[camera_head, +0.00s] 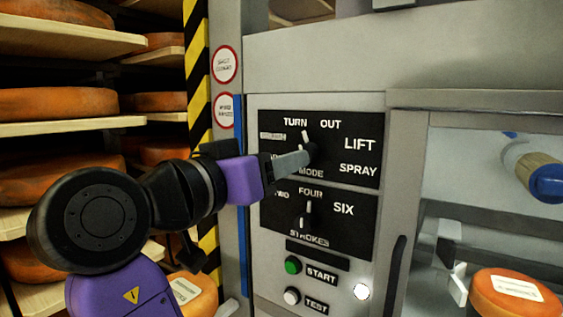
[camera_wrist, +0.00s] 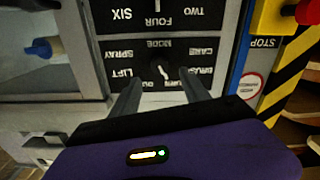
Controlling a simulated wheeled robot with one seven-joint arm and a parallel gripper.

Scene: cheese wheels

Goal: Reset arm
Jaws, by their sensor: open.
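My gripper (camera_head: 305,154) reaches from the left to the control panel in the head view, its tips in front of the upper black mode plate (camera_head: 358,122). In the wrist view my gripper (camera_wrist: 159,88) is open, its two fingers apart with the mode knob (camera_wrist: 162,74) showing between them. The panel appears upside down there. The mode knob (camera_head: 305,138) is partly hidden by the fingers in the head view. I cannot tell whether the fingers touch it. Nothing is held.
Below sit the strokes knob (camera_head: 308,212), a green start button (camera_head: 293,265) and a white test button (camera_head: 292,296). Shelves of orange cheese wheels (camera_head: 60,103) stand left, behind a yellow-black striped post (camera_head: 197,60). Another cheese wheel (camera_head: 497,298) lies at lower right.

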